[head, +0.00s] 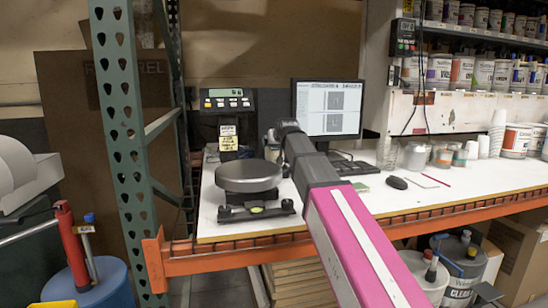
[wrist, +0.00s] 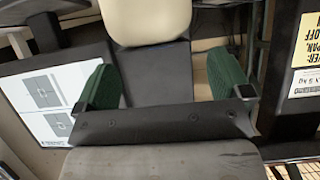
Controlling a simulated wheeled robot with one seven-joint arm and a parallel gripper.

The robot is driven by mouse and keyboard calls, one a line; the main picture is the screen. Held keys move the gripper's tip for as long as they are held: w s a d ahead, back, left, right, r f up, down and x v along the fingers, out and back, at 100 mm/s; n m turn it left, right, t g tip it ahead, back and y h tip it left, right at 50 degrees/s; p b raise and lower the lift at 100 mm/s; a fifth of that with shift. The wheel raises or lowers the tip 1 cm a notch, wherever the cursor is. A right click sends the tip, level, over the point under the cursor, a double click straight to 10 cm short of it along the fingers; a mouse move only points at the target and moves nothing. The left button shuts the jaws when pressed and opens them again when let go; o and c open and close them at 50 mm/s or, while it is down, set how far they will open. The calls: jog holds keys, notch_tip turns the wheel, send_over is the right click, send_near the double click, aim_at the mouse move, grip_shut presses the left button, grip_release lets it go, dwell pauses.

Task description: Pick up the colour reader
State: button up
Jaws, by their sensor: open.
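What looks like the colour reader (wrist: 148,22), a beige and dark grey body, shows in the wrist view at the top centre, reaching down to between the fingers. My gripper (wrist: 166,86) is open, with one green finger pad on each side. The dark part lies nearer the left pad; a gap shows on its right. I cannot tell how far in depth it is from the fingers. In the head view my gripper (head: 288,128) is behind the scale, just left of the monitor. A pale grey shape (head: 271,146) beside it, partly hidden by my arm, seems to be the same reader.
A scale with a round dark pan (head: 248,175) stands at the bench's front left, with its display (head: 227,99) behind. The monitor (head: 329,108) and keyboard (head: 348,165) are close on the right. A mouse (head: 397,183) and cups stand further right. A green rack post (head: 120,120) is at left.

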aim_at(274, 147)
jog(key=x, duration=0.4)
jog(key=shift+w+a+f, duration=0.1)
jog(key=shift+w+f, duration=0.05)
jog(key=shift+w, duration=0.1)
jog(key=c, duration=1.4)
jog(key=shift+r, duration=0.2)
